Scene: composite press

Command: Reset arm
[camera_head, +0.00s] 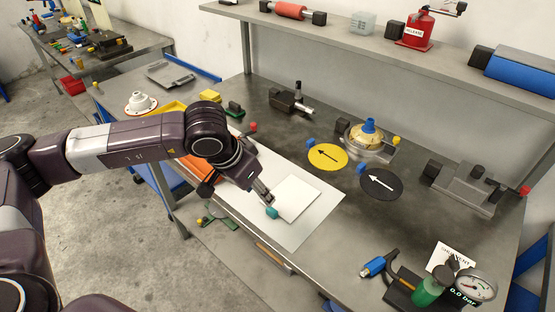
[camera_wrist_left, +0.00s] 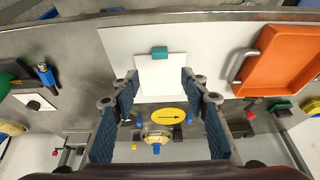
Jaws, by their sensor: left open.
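My left arm reaches in from the left in the head view, and its gripper (camera_head: 264,194) hangs over the table beside a small white square sheet (camera_head: 297,198). A teal block (camera_head: 272,213) sits at the sheet's near edge, close below the fingertips. In the left wrist view my left gripper (camera_wrist_left: 161,88) is open, with nothing between its fingers. The white square (camera_wrist_left: 160,80) and teal block (camera_wrist_left: 159,53) lie beyond the fingers there. Whether the fingers touch anything is unclear from the head view. My right gripper is in neither view.
A larger pale sheet (camera_head: 315,226) lies under the square. An orange tray (camera_wrist_left: 277,62) is partly behind my arm in the head view. A yellow disc (camera_head: 327,157), black disc (camera_head: 381,184), blue-topped fixture (camera_head: 369,139) and gauge (camera_head: 474,285) stand around. A shelf (camera_head: 350,40) runs behind.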

